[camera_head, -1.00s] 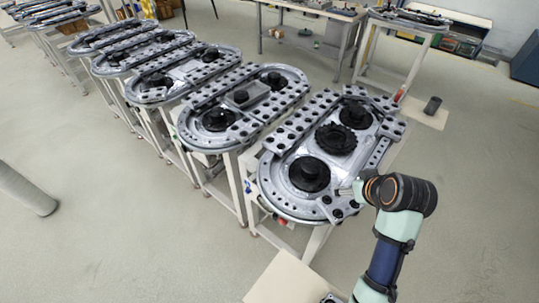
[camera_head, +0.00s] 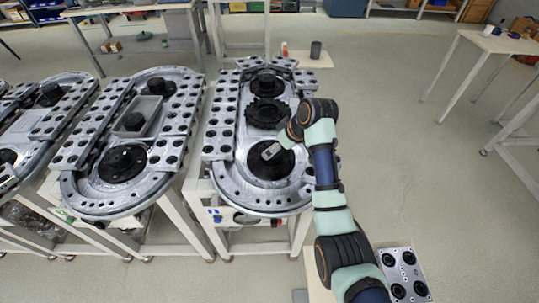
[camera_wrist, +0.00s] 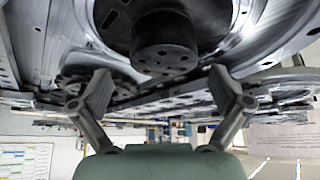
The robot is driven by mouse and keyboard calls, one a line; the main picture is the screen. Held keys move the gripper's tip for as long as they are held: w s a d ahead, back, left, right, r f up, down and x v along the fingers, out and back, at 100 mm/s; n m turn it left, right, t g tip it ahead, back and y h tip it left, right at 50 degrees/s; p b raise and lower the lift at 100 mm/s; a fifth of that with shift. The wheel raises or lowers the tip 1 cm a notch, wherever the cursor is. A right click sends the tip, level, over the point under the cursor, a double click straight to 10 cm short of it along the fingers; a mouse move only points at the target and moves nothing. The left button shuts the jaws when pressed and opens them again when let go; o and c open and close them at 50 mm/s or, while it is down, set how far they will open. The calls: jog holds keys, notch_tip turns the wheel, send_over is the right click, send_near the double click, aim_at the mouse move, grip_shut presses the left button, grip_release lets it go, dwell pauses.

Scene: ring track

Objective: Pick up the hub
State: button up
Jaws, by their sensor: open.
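In the wrist view a black round hub (camera_wrist: 165,42) with small holes around its lower edge rises from a wide black disc. My gripper (camera_wrist: 160,92) is open, one finger on each side of the hub in the picture, with a gap to both. Nothing is held. In the head view my gripper (camera_head: 270,152) is over the black disc (camera_head: 272,172) at the near end of the right-hand ring track. The gripper and arm partly hide that disc and the hub. I cannot tell the exact height of the fingertips above it.
The oval grey track (camera_head: 222,172) carries raised plates with holes along its sides. A black toothed wheel (camera_head: 266,113) and another black hub part (camera_head: 267,84) sit farther along it. A similar track (camera_head: 75,195) stands to the left. A holed plate (camera_head: 403,274) lies at the lower right.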

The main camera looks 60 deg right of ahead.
jog(key=x, duration=0.1)
jog(key=b+x, duration=0.1)
jog(key=x, duration=0.1)
jog(key=b+x, duration=0.1)
jog(key=x, duration=0.1)
jog(key=shift+a, duration=0.25)
jog(key=shift+r, duration=0.1)
jog(key=c, duration=1.6)
notch_tip(320, 180, up, 20)
jog(key=p, duration=0.5)
jog(key=shift+p, duration=0.4)
